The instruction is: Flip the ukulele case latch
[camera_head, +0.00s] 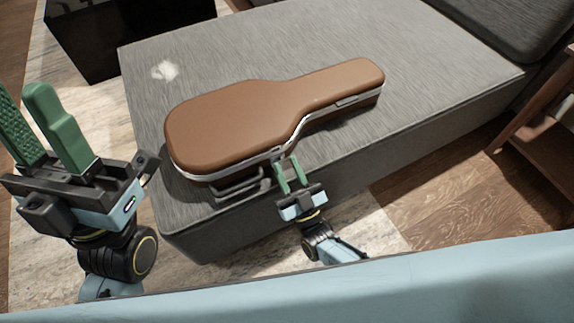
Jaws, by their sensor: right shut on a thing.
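The brown ukulele case (250,110) lies closed on a grey bench, its neck pointing to the upper right. A pale metal band runs along its front edge. A latch (278,154) sits on this edge near the waist, partly hidden by my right gripper (287,161). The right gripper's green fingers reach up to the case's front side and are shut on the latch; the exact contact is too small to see. My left gripper (22,92) is raised at the left, open and empty, away from the case.
The case's carrying handle (238,188) sticks out at the front, left of my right gripper. Another metal fitting (346,102) is on the neck edge. The grey bench (440,60) is clear behind the case. A wooden shelf unit (545,130) stands at the right.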

